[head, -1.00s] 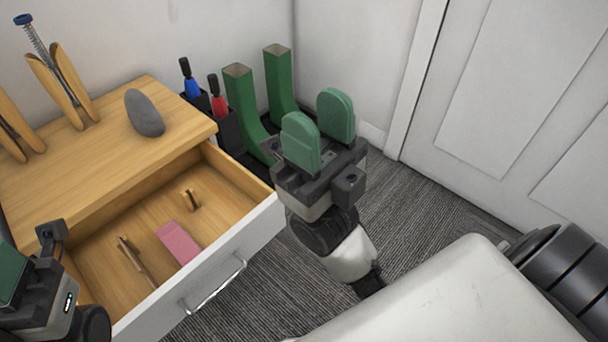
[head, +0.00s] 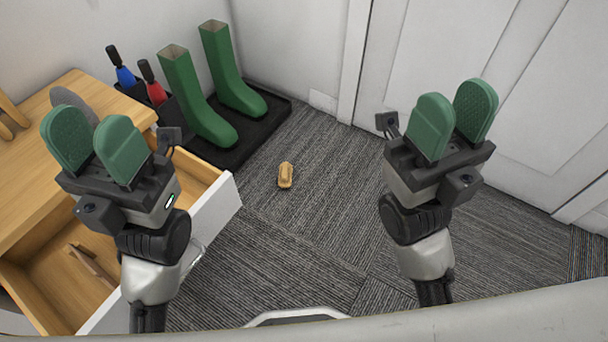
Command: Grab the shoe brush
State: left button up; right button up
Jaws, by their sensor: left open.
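A small tan wooden object, seemingly the shoe brush (head: 285,175), lies on the grey carpet in the middle of the head view, in front of the boot tray. Its bristles cannot be made out. My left gripper (head: 96,142), with green finger pads, is open and empty over the dresser's front and open drawer, left of the brush. My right gripper (head: 455,118) is open and empty above the carpet, right of the brush and in front of the door. Neither gripper touches the brush.
An open drawer (head: 215,218) juts out at left below the wooden dresser top (head: 28,150); a thin brown stick (head: 92,265) lies inside. Green boots (head: 196,105) stand on a black tray (head: 262,128) by the wall. A white door (head: 535,85) is at right. Carpet around the brush is clear.

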aim_at(286, 168)
jog(key=u, duration=0.9)
jog(key=i+l+u, duration=0.15)
jog(key=l+u, duration=0.25)
jog(key=i+l+u, duration=0.1)
jog(key=l+u, duration=0.75)
jog(key=l, duration=1.1)
jog(key=k+u, duration=0.05)
